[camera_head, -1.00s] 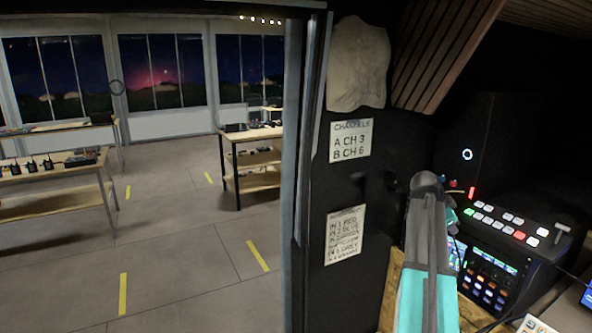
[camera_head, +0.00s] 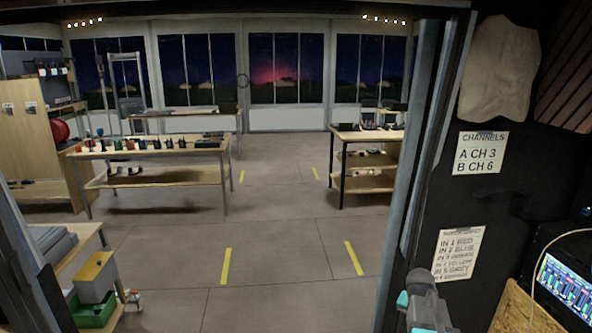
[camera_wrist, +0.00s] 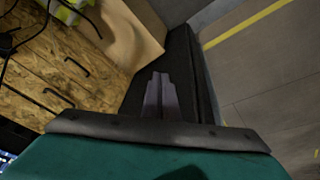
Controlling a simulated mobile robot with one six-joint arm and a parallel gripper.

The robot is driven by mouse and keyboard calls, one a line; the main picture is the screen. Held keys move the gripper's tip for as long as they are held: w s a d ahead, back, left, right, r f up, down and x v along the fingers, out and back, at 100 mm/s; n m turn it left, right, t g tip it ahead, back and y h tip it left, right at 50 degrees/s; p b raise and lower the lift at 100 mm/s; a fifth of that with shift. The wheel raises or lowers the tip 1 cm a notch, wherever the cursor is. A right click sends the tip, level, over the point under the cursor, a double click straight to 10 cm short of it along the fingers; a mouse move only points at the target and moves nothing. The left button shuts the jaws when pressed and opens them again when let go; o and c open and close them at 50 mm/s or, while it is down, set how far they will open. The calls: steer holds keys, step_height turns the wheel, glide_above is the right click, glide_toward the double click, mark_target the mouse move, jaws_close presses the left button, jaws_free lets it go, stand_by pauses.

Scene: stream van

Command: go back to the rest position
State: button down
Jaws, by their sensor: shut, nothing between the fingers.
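My gripper (camera_wrist: 160,84) shows in the wrist view, with its two grey fingers pressed together and nothing between them. It points toward a dark post or door edge, and the floor lies to the right. In the head view my grey and teal arm is low at the right, in front of the dark wall panel (camera_head: 505,215). The fingers cannot be made out in that view.
A doorway opens onto a grey floor (camera_head: 285,255) with yellow marks. A bench (camera_head: 160,178) and a table (camera_head: 368,184) stand beyond. A green box (camera_head: 92,311) sits lower left.

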steer(key=s+a+f+n+g+y, duration=0.1)
steer(key=s+a+f+n, duration=0.3)
steer(key=a, duration=0.4)
steer(key=s+a+f+n+y, duration=0.1)
steer(key=s+a+f+n, duration=0.15)
steer(key=a+f, duration=0.5)
steer(key=s+a+f+n+g+y, duration=0.1)
steer(key=s+a+f+n, duration=0.2)
steer(key=a, duration=0.7)
steer(key=s+f+g+b, duration=0.5)
steer(key=s+f+b, duration=0.5)
steer(key=s+f, duration=1.6)
steer(key=shift+s+d+f+g, duration=0.2)
steer(key=shift+s+f+g, duration=0.15)
steer(key=shift+f, duration=0.2)
steer(key=shift+m, duration=0.35)
